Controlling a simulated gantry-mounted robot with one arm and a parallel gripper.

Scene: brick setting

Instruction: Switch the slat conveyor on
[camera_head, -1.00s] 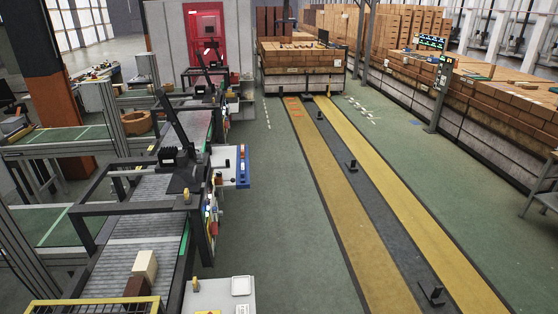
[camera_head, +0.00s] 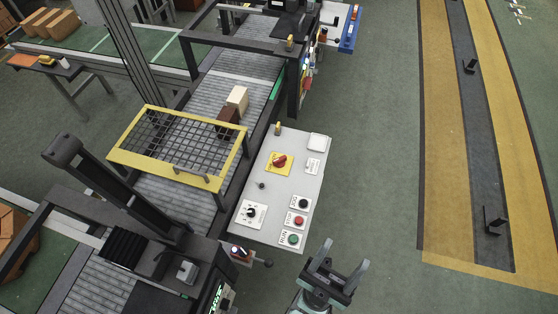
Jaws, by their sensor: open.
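The slat conveyor (camera_head: 165,202) is a grey slatted belt running diagonally through the left half of the view. Beside it is a pale control panel (camera_head: 262,215). The panel carries a red rotary switch on a yellow plate (camera_head: 279,163), a black knob on a white plate (camera_head: 252,213), and a column of black (camera_head: 303,204), red (camera_head: 299,220) and green (camera_head: 293,239) buttons. The labels are too small to read. My gripper (camera_head: 344,256) is open and empty, just right of the panel's lower end, apart from the buttons.
A yellow-framed mesh guard (camera_head: 180,148) spans the conveyor. A cream block (camera_head: 237,100) and a brown block (camera_head: 228,122) sit on the slats beyond it. A dark machine (camera_head: 150,245) stands at lower left. Green floor to the right is clear up to the yellow-striped track (camera_head: 450,130).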

